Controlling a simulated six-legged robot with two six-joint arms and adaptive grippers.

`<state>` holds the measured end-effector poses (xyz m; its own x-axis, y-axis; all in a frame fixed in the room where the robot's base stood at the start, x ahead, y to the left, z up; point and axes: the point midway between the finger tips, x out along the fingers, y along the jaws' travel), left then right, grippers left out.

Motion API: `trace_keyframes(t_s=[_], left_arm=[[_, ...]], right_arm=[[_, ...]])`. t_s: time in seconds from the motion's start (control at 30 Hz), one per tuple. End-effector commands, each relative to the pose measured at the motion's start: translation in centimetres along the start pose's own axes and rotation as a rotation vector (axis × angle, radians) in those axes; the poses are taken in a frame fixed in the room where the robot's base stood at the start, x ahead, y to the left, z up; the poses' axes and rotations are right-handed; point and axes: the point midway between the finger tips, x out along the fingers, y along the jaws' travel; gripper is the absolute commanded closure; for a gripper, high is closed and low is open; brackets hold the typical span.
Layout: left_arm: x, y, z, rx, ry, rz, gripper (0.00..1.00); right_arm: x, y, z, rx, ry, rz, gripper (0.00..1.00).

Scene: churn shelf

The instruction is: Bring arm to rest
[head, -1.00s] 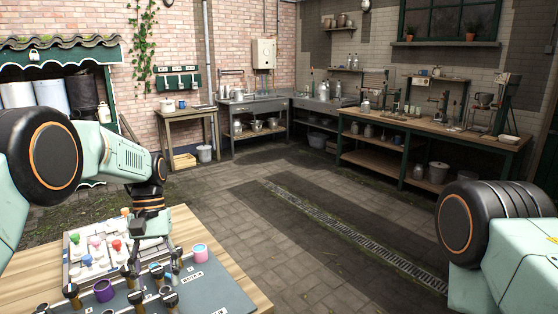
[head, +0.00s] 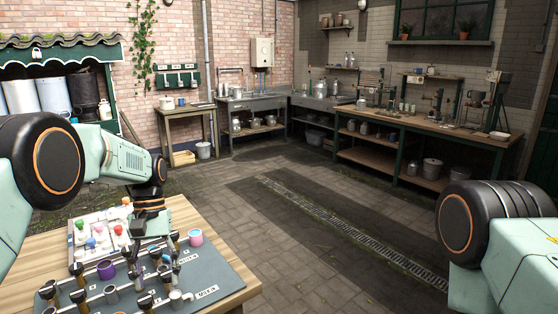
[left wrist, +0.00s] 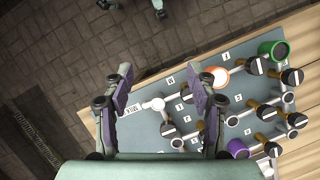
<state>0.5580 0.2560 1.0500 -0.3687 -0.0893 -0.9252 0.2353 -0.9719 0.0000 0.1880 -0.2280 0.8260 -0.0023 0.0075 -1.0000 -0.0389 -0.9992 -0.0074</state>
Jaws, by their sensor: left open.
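My left arm comes in from the left of the head view and reaches down over the wooden table. My left gripper (head: 150,226) hangs over the table and is partly hidden by its own wrist. In the left wrist view, its two fingers (left wrist: 162,84) stand apart with nothing between them, above the grey-blue board (left wrist: 150,127) and a white fitting. My right arm shows only as a black round joint (head: 485,222) and pale green link at the right; its gripper is out of view.
The paved floor right of the table is clear. A long workbench (head: 430,130) stands at the back.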

Motion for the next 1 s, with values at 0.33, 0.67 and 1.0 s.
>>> trace_keyframes(t_s=[0.33,0.67,1.0], left_arm=[[11.2,-0.2,-1.5,0.021,0.044,-0.007,0.43],[27.3,-1.2,0.7,0.064,0.130,-0.018,0.43],[41.1,-3.3,8.5,0.123,0.242,-0.027,0.43]], right_arm=[[2.4,0.0,0.0,0.000,-0.001,0.000,0.60],[5.8,0.1,0.0,0.000,0.000,0.000,0.60],[9.6,0.1,0.0,0.000,-0.001,0.000,0.60]])
